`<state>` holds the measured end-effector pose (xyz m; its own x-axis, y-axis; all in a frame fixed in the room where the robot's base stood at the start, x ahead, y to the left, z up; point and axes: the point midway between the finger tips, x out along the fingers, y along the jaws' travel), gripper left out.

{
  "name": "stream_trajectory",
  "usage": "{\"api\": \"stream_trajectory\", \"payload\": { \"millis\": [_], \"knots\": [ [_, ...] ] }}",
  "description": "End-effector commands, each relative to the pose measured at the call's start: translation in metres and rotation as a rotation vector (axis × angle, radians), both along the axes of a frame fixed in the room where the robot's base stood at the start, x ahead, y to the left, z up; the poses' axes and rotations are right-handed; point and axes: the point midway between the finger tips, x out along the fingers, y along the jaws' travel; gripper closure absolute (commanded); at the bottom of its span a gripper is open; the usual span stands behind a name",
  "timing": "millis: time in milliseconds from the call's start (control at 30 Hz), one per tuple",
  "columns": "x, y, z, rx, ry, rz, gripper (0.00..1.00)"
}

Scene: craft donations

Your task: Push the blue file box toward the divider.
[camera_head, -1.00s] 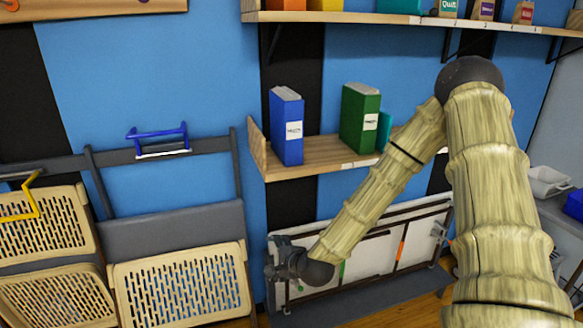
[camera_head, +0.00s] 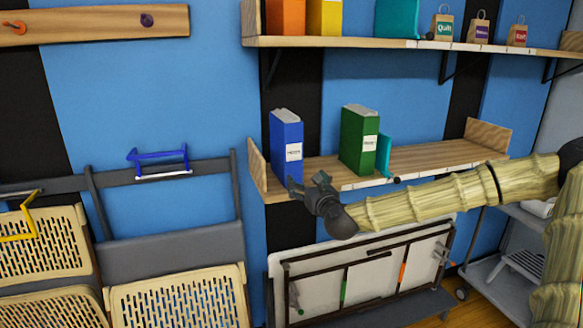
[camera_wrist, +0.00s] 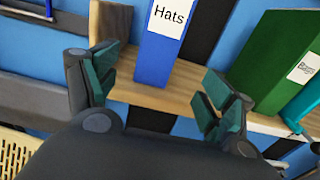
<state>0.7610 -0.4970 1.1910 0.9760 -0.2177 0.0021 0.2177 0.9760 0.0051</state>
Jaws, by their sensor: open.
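The blue file box (camera_head: 286,140) stands upright at the left end of the lower wooden shelf. In the wrist view its label reads "Hats" on the blue file box (camera_wrist: 155,62). My gripper (camera_head: 308,182) is open and empty at the front of the shelf, just below and in front of the box. In the wrist view my gripper (camera_wrist: 160,82) has its teal-padded fingers spread, with the box beyond the gap between them. I cannot tell whether they touch it. A thin teal upright piece (camera_head: 384,155), perhaps the divider, stands right of the green file box (camera_head: 356,140).
The lower shelf (camera_head: 440,153) has a raised left end and clear space to the right. Bare shelf separates the blue and green boxes. An upper shelf (camera_head: 480,48) holds boxes and small bags. Folding chairs (camera_head: 170,235) hang at the left, a folded table (camera_head: 370,265) below.

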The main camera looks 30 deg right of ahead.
Motion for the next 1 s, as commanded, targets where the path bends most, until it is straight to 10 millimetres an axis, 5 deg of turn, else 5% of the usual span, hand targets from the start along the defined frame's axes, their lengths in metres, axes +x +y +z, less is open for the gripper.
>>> {"api": "stream_trajectory", "payload": {
  "millis": [1000],
  "knots": [
    [0.124,-0.027,-0.004,-0.005,0.002,0.001,0.18]
  ]
}}
